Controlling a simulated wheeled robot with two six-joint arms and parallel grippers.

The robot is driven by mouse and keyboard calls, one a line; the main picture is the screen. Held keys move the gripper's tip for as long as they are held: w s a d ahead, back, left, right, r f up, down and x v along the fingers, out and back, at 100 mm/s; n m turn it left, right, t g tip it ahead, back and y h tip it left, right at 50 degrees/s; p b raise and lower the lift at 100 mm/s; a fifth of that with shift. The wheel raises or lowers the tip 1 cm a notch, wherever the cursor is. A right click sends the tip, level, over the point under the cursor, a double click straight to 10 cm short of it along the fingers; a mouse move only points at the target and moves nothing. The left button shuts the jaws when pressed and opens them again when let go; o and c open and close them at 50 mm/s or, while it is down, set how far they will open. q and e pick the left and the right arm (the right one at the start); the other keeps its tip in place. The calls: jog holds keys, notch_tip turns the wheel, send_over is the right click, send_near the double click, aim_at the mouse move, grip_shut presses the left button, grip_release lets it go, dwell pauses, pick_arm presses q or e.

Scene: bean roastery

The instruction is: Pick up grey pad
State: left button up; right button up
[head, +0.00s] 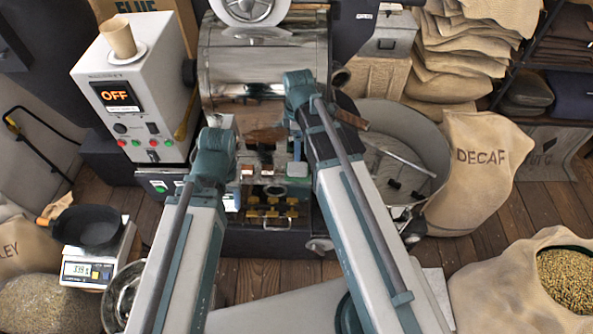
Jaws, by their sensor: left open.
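A small flat grey-green piece (297,169), which looks like the grey pad, shows at the front of the roaster between my two arms. It is too small to tell what it rests on. My left gripper (258,171) is small in the picture, in front of the roaster and just left of that piece. It is open, and I see nothing held in it. My right arm rises in front of the roaster at the right, and its gripper is hidden.
The metal roaster (222,62) stands straight ahead, with a round cooling bin (436,148) at its right. A white control box (128,70) with a cup on top stands left. A scale (92,270) with a black pan, a DECAF sack (480,185) and an open bean sack (500,290) flank my arms.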

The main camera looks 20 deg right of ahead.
jog(key=b, duration=0.6)
send_over(297, 166)
notch_tip(297, 166, down, 7)
jog(key=shift+d+r, duration=0.1)
jog(key=shift+d, duration=0.05)
notch_tip(297, 166, down, 5)
jog(key=b, duration=0.5)
jog(key=shift+f, duration=0.2)
jog(key=shift+r, duration=0.1)
jog(key=c, duration=1.4)
